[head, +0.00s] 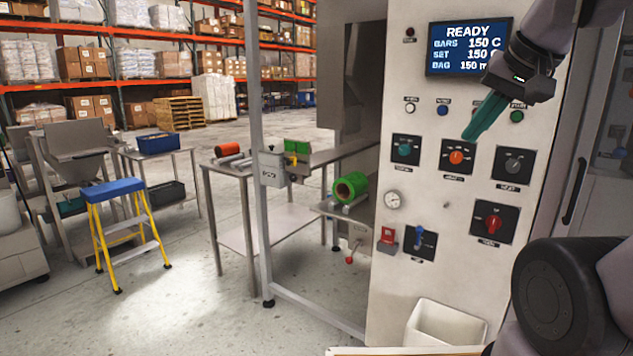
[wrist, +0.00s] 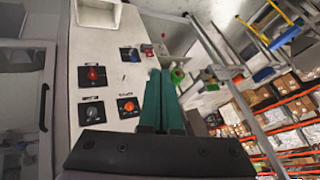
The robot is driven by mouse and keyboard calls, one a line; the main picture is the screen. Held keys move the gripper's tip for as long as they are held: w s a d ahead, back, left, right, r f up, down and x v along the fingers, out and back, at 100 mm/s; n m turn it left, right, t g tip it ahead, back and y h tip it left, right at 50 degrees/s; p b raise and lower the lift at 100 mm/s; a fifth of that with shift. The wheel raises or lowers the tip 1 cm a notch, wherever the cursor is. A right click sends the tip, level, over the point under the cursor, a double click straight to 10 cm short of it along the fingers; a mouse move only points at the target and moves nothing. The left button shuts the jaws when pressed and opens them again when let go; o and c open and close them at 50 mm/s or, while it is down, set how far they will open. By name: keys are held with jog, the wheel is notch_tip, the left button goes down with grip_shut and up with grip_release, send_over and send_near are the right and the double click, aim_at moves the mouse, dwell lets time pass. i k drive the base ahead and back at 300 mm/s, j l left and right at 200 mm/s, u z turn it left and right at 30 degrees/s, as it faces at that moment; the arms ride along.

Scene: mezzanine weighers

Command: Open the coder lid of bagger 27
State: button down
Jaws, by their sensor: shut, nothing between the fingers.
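The bagger's white control cabinet (head: 440,280) stands at the right of the head view, and its panel also fills the left half of the wrist view (wrist: 108,35). A small grey box (head: 272,168) with a label is mounted on the machine's frame post, left of the cabinet. It may be the coder; I cannot make out whether its lid is up or down. My gripper (head: 471,134) has teal fingers, shut and empty, in front of the panel below the display. The fingers (wrist: 160,76) lie together in the wrist view. No number 27 is readable.
A display reading READY (head: 468,47) and several knobs are on the panel close to my gripper. A green roll (head: 349,187) sits left of the cabinet. A steel table (head: 262,218), a blue-topped yellow step stool (head: 113,189) and shelving stand farther left. Floor between is open.

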aim_at(272, 149)
jog(key=i+j, duration=2.15)
jog(key=i, duration=0.15)
jog(key=j+u, duration=0.05)
